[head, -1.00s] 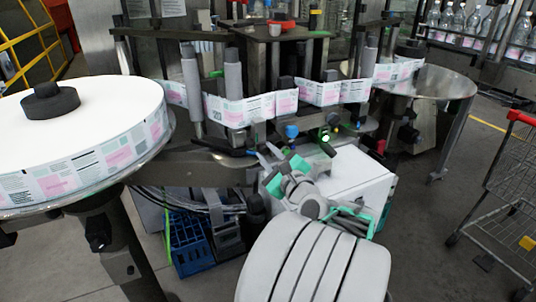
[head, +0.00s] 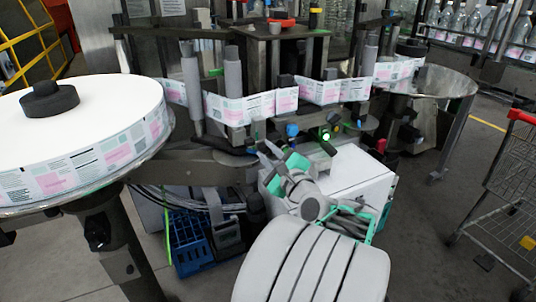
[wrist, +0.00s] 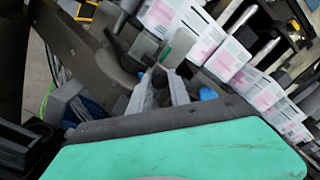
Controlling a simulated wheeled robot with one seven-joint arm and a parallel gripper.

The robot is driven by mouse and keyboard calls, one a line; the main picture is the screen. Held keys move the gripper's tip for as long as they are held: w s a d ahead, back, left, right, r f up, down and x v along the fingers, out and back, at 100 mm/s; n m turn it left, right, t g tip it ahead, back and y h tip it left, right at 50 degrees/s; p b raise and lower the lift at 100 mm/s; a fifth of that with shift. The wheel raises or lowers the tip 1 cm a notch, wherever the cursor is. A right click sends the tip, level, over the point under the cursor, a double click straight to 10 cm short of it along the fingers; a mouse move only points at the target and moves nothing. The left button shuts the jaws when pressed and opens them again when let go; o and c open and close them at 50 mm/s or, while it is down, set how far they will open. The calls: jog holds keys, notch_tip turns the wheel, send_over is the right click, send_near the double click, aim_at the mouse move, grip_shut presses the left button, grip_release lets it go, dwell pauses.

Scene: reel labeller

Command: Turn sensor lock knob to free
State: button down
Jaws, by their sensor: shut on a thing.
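My gripper (head: 267,149) reaches to the labeller's front edge, just below the label web. In the wrist view its two pale fingers (wrist: 162,76) are close together, shut on a small part at the dark bracket. A grey block with a green face (wrist: 179,48) stands just beyond the fingertips. A blue knob (head: 292,130) is to the right of the fingers, apart from them; it also shows in the wrist view (wrist: 207,94).
The large label reel (head: 85,115) is at the left. The label web (head: 240,108) runs close behind the gripper. A white cabinet (head: 355,178) stands below the forearm, a blue crate (head: 188,243) on the floor. A trolley (head: 505,185) is at the right.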

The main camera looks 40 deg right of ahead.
jog(key=n+b, duration=0.2)
jog(key=n, duration=0.2)
jog(key=shift+f+b, duration=0.2)
jog(key=shift+b, duration=0.15)
jog(key=n+b, duration=0.3)
jog(key=shift+f+n, duration=0.1)
jog(key=shift+n, duration=0.3)
jog(key=n+b, duration=0.3)
jog(key=b, duration=0.1)
jog(key=shift+n, duration=0.3)
jog(key=n+b, duration=0.3)
jog(key=b, duration=0.1)
jog(key=shift+f+n+b, duration=0.15)
jog(key=shift+n+b, duration=0.15)
jog(key=shift+b, duration=0.1)
jog(key=n+b, duration=0.3)
jog(key=b, duration=0.1)
jog(key=shift+n+b, duration=0.3)
jog(key=shift+n, duration=0.1)
jog(key=n+b, duration=0.3)
jog(key=b, duration=0.1)
jog(key=shift+n, duration=0.3)
jog(key=n+b, duration=0.3)
jog(key=b, duration=0.1)
jog(key=shift+r+n+b, duration=0.25)
jog(key=shift+n+b, duration=0.85)
jog(key=shift+n, duration=0.5)
